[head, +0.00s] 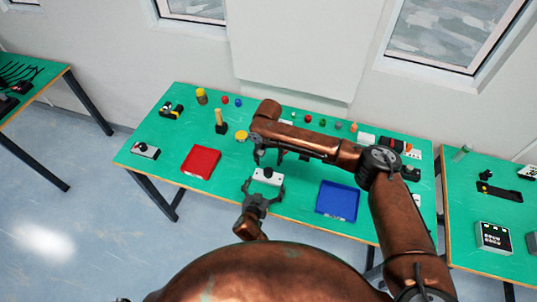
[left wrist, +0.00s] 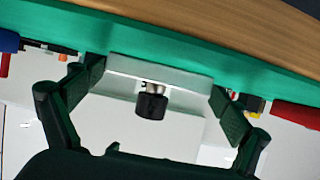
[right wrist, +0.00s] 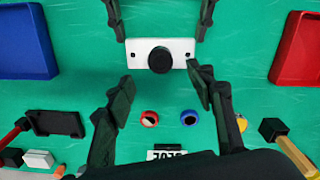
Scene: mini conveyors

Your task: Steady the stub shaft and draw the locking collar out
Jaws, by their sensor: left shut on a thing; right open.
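A white block (head: 262,178) stands near the table's front edge, with the black locking collar (right wrist: 159,59) on it. In the left wrist view the collar (left wrist: 151,107) sticks out from the block, with a short metallic bit of the stub shaft (left wrist: 153,86) showing between them. The rest of the shaft is hidden. My left gripper (head: 264,185) is shut on the white block, one finger at each end. My right gripper (right wrist: 160,88) is open and empty, its fingers spread just beside the collar and apart from it.
A red tray (head: 201,162) lies to the left and a blue tray (head: 337,201) to the right. A red ring (right wrist: 149,119) and a blue ring (right wrist: 189,118) lie behind the block. Small parts line the table's back.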

